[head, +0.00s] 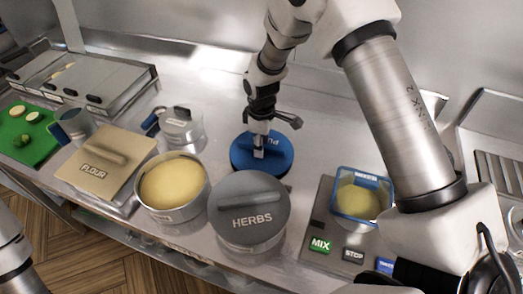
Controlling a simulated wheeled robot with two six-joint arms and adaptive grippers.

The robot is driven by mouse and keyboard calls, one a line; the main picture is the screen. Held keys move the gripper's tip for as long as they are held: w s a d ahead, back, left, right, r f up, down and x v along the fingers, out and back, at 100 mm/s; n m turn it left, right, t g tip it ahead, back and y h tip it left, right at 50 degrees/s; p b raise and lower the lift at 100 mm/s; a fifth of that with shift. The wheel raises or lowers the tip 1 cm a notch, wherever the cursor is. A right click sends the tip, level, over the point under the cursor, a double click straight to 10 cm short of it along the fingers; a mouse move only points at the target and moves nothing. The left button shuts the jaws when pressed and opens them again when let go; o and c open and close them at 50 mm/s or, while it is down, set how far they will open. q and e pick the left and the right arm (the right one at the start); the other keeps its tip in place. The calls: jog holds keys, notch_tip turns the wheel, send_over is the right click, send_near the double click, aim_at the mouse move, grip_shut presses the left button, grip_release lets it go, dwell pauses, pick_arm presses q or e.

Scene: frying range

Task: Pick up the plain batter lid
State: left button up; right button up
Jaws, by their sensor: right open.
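The blue lid (246,164), round with partly hidden white lettering, lies flat on the steel counter near the middle. I take it to be the plain batter lid. My right gripper (260,149) points down over it, open, with its fingers at the middle of the lid. The gripper covers the lid's middle, so I cannot tell whether the fingers touch it. An open round pot of yellow batter (172,183) stands to the left of the lid. My left gripper is out of view.
A grey HERBS lid (249,206) on a pot stands just in front of the blue lid. A FLOUR box (103,165), a small metal pot (181,128) and a green board (28,133) are to the left. A blue-rimmed container (362,200) and MIX button (319,244) are to the right.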

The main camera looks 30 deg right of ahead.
jog(key=shift+f, duration=0.25)
dwell(0.3)
jog(key=shift+s, duration=0.1)
grip_shut()
